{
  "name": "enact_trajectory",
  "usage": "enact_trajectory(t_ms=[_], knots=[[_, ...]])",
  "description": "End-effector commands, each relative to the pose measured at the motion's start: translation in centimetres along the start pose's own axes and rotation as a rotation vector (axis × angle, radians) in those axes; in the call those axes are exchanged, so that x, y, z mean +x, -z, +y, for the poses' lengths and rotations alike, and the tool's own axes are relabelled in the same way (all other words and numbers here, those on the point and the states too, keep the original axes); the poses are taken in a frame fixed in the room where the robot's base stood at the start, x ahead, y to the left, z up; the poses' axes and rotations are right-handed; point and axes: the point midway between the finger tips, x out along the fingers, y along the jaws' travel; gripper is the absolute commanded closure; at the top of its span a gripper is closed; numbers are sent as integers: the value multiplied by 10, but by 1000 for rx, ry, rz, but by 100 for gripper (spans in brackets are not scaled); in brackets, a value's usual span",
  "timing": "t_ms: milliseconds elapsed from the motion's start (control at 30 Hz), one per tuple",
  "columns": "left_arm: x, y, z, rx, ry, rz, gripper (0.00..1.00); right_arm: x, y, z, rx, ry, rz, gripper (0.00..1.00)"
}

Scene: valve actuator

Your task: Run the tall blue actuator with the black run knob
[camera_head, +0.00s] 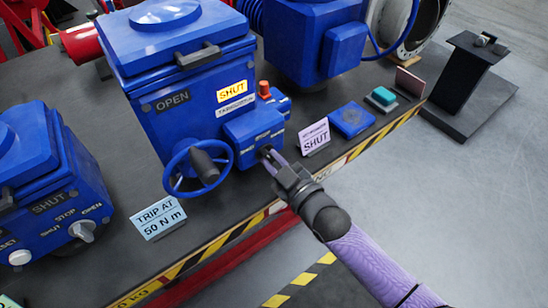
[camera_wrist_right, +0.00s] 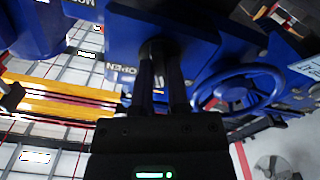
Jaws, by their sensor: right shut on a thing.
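The tall blue actuator (camera_head: 178,75) stands at the middle of the bench, with an unlit OPEN window and a lit yellow SHUT window (camera_head: 232,91). A control box (camera_head: 250,128) juts from its front right. My right gripper (camera_head: 268,155) reaches this box from the lower right, its fingers shut on the black run knob (camera_wrist_right: 153,48). The fingers hide most of the knob, so I cannot tell its exact setting. In the right wrist view the gripper (camera_wrist_right: 160,80) points at the box beside an OPEN label. My left gripper is not in view.
A blue handwheel (camera_head: 198,167) is just left of the gripper. A lilac SHUT card (camera_head: 315,138) and a TRIP AT 50 N m card (camera_head: 158,217) stand nearby. A shorter blue actuator (camera_head: 50,175) is at left. Striped bench edge in front; open floor at right.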

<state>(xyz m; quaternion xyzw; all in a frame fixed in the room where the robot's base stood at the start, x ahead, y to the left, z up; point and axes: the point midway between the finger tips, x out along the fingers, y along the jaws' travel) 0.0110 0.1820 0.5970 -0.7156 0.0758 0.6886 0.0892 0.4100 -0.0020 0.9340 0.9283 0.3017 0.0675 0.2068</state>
Motion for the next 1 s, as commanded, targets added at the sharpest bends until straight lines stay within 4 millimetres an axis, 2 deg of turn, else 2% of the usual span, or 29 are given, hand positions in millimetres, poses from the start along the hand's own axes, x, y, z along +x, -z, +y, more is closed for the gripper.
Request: enact_trajectory(t_ms=[500,1000], knots=[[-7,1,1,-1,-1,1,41,0,-1,-1,350,1,-4,100],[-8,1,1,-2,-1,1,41,0,-1,-1,440,1,-5,100]])
